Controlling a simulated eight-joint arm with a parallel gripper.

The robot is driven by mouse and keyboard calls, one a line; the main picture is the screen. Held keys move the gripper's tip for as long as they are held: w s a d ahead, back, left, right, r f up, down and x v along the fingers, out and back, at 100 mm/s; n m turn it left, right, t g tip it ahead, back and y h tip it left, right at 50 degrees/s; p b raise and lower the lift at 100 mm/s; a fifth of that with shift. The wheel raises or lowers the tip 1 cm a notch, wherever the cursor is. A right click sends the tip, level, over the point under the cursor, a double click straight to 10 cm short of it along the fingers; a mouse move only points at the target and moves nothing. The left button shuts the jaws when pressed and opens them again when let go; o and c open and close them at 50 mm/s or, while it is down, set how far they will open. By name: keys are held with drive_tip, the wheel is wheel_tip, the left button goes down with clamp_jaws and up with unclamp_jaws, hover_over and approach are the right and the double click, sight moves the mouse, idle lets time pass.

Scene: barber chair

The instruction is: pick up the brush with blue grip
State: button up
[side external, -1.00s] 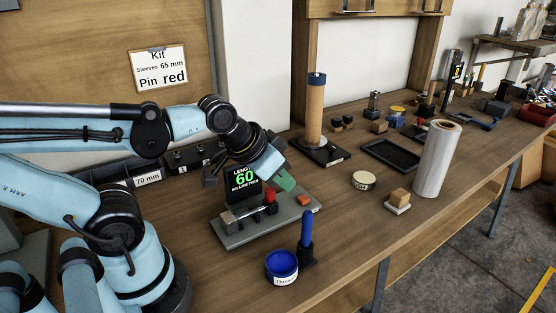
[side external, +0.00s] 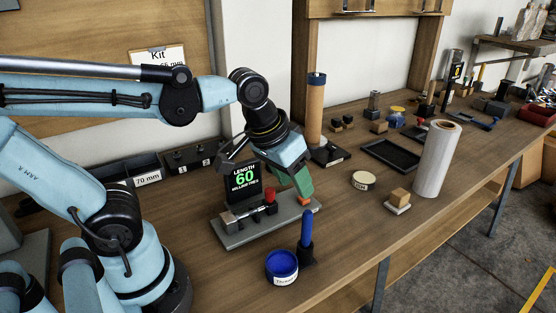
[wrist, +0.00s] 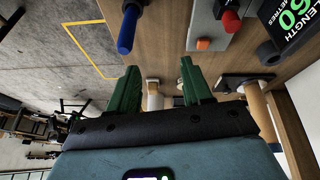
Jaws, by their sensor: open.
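The brush with the blue grip (side external: 306,230) stands upright in the side external view, its lower end in a dark holder or base (side external: 307,254) near the bench's front edge. In the wrist view the blue grip (wrist: 127,30) shows at the upper left, beyond the left finger. My gripper (side external: 303,184) is above and behind the brush, apart from it, over the right end of the grey gauge plate (side external: 234,237). In the wrist view the two green fingers of my gripper (wrist: 160,76) are spread with nothing held between them. The brush's bristles cannot be made out.
A round blue tin (side external: 282,267) stands just left of the brush. The gauge with its "60" display (side external: 244,178) and red knob (side external: 270,195) is behind it. A round pale tin (side external: 363,181), a wooden block (side external: 400,196) and a tall pale roll (side external: 436,158) stand to the right.

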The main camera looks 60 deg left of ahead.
sight(310, 213)
drive_tip(key=d+g, duration=0.1)
drive_tip(key=d+r+n+g, duration=0.2)
drive_tip(key=d, duration=0.1)
drive_tip(key=shift+w+r, duration=0.1)
drive_tip(key=shift+w, duration=0.15)
drive_tip(key=shift+d+r+n+g, duration=0.3)
drive_tip(key=shift+d+n+g, duration=0.15)
drive_tip(key=shift+g, duration=0.25)
drive_tip(key=shift+d+f, duration=0.1)
wheel_tip(310, 213, down, 6)
drive_tip(key=shift+f, duration=0.2)
drive_tip(key=shift+s+a+f, duration=0.1)
drive_tip(key=shift+a+f, duration=0.05)
drive_tip(key=shift+f, duration=1.25)
drive_tip(key=shift+a+f, duration=0.1)
drive_tip(key=shift+f, duration=1.25)
drive_tip(key=shift+c, duration=0.3)
clamp_jaws()
